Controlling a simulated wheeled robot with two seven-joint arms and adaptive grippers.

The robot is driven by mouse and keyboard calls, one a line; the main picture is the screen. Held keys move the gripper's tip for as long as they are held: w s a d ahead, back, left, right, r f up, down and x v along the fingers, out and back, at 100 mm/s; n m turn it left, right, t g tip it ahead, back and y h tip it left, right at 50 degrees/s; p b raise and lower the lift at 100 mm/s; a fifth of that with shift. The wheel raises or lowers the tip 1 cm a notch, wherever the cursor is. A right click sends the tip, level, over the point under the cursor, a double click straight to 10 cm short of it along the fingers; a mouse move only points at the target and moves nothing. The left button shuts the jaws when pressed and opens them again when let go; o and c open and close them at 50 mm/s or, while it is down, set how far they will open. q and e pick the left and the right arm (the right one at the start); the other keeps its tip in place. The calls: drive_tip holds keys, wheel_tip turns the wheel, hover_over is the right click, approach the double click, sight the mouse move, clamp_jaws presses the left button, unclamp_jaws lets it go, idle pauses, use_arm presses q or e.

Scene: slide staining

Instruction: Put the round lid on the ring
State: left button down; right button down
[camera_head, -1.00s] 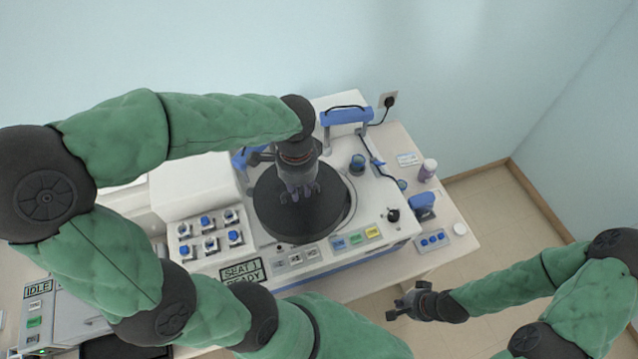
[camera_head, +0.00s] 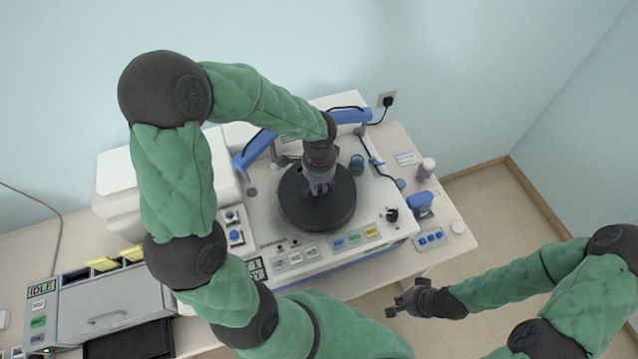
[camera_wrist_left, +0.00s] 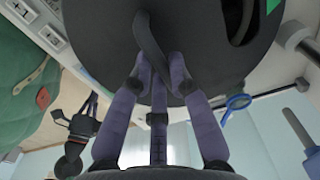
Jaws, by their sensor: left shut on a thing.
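The round lid (camera_head: 300,210) is a dark disc over the white machine's top. My left gripper (camera_head: 318,188) points down at its middle and is shut on its handle; the left wrist view shows the fingers (camera_wrist_left: 158,65) around a dark strap-like handle on the lid (camera_wrist_left: 110,30). The ring is hidden under the lid in the head view, and I cannot tell whether the lid touches it. My right gripper (camera_head: 400,303) hangs off the table's front right, empty; its fingers look apart.
The white machine (camera_head: 262,215) has blue-handled parts (camera_head: 255,150) behind the lid and coloured buttons (camera_head: 355,238) in front. A grey unit (camera_head: 110,305) sits at left.

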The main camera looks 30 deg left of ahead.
use_arm(q)
drive_tip(key=shift+f, duration=0.15)
drive_tip(key=shift+f, duration=0.2)
drive_tip(key=c, duration=1.2)
unclamp_jaws()
drive_tip(key=shift+o, duration=0.2)
drive_tip(key=shift+r, duration=0.1)
wheel_tip(320, 180, up, 12)
drive_tip(key=shift+b, duration=0.35)
drive_tip(key=shift+r, duration=0.1)
